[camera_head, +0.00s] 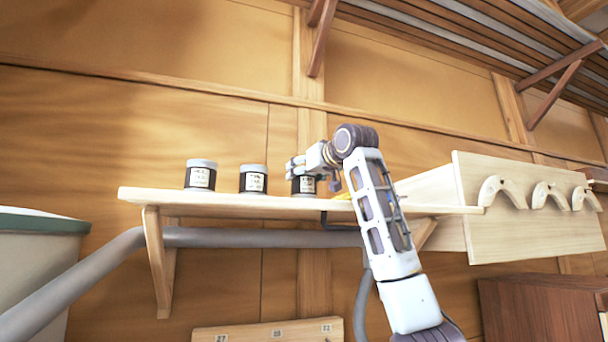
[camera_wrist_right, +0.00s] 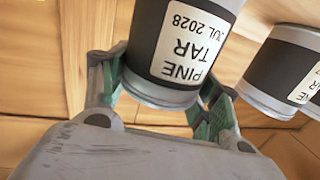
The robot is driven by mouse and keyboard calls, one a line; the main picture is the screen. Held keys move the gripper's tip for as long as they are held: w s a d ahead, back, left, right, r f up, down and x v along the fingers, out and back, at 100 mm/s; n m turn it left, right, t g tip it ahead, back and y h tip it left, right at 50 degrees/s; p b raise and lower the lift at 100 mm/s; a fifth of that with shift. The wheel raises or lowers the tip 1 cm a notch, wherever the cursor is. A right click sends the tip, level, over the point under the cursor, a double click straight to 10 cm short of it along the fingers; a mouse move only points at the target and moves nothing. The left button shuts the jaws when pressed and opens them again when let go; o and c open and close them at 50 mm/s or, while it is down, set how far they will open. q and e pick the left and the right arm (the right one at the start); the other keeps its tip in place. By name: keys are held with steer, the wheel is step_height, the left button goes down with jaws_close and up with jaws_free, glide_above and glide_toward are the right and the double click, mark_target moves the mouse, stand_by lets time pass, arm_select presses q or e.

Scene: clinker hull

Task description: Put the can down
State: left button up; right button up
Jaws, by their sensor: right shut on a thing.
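The can (camera_head: 303,184) is dark with a pale label and a light lid. It is at the right end of a row of similar cans on the wooden shelf (camera_head: 230,201). My right gripper (camera_head: 302,171) is shut on it. In the right wrist view the can (camera_wrist_right: 178,50) is between the green-padded fingers (camera_wrist_right: 160,95) and its label reads "PINE TAR JUL 2028". In the head view its base looks at shelf level; I cannot tell whether it touches the board. My left gripper is not in view.
Two more cans, the middle one (camera_head: 253,180) and the left one (camera_head: 200,175), stand on the shelf. A board with curved pegs (camera_head: 540,195) is at right. The shelf's left end is clear.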

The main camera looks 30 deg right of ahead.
steer(key=shift+a+f, duration=0.1)
steer(key=shift+f, duration=0.1)
stand_by(0.3)
steer(key=o, duration=1.3)
steer(key=shift+f, duration=0.1)
steer(key=shift+o, duration=0.2)
steer(key=s+b, duration=0.4)
steer(key=s, duration=0.8)
steer(key=shift+a+r, duration=0.25)
steer(key=shift+r, duration=0.2)
